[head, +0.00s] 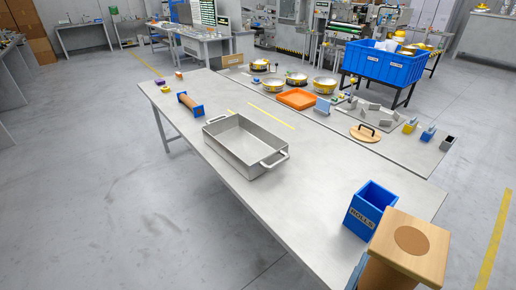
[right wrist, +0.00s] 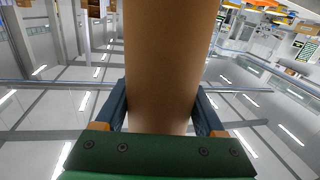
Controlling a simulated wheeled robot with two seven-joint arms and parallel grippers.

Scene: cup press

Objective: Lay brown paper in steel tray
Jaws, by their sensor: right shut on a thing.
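The steel tray (head: 238,148), a rectangular pan with a loop handle at each end, stands empty in the middle of the table in the head view. In the right wrist view my right gripper (right wrist: 160,108) is shut on a brown roll (right wrist: 165,65), with one dark finger on each side of it. The roll's far end runs out of the picture. A brown roll (head: 189,103) with blue end pieces lies on the table left of the tray.
A blue box (head: 369,211) marked ROLLS stands at the table's right end. An orange tray (head: 296,98), round pans and a wooden lid (head: 365,133) line the back. Table around the steel tray is clear.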

